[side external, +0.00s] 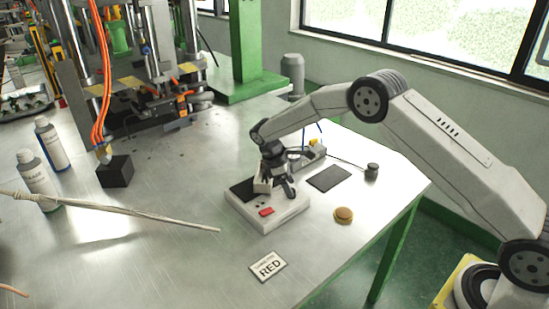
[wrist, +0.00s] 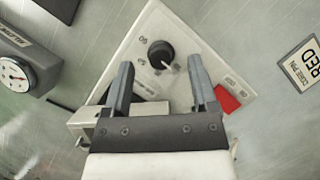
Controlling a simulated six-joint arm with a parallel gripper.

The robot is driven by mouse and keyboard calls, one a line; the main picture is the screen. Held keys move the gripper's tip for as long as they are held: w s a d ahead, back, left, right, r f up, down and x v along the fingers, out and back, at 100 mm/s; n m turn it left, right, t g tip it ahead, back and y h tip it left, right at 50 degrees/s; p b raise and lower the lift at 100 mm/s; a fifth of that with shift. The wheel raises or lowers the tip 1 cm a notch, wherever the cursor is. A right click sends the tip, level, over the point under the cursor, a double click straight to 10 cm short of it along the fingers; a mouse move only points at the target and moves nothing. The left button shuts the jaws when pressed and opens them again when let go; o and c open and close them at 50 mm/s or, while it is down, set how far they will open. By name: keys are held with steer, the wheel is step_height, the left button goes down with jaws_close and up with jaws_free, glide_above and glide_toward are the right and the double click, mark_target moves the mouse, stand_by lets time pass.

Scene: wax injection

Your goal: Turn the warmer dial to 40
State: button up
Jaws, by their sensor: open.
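The warmer (side external: 267,217) is a white box on the metal table, with a dark plate on top and a red switch (side external: 266,211). It also shows in the wrist view (wrist: 150,28). Its dial (wrist: 161,53) is a round black knob with a pale pointer aimed toward the lower right of the picture. In the side view my gripper (side external: 278,180) hides the dial. The red switch also shows right of my right finger (wrist: 227,99).
A "RED" card (side external: 268,267) and a round tan item (side external: 343,215) lie nearby. A dark mat (side external: 328,178) and a small dark weight (side external: 371,171) lie behind. A gauge (wrist: 16,74) is left in the wrist view. Bottles (side external: 51,143) and a long rod (side external: 110,209) are at left.

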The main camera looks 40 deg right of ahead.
steer(key=shift+x, duration=0.85)
jaws_close()
steer(key=shift+m, duration=0.4)
steer(key=m+y, duration=0.1)
steer(key=m, duration=0.1)
steer(key=m+g+y, duration=0.1)
steer(key=m, duration=0.2)
steer(key=shift+w, duration=0.1)
steer(key=m+y, duration=0.1)
steer(key=m, duration=0.2)
steer(key=m+y, duration=0.1)
steer(key=m, duration=0.2)
steer(key=shift+d, duration=0.15)
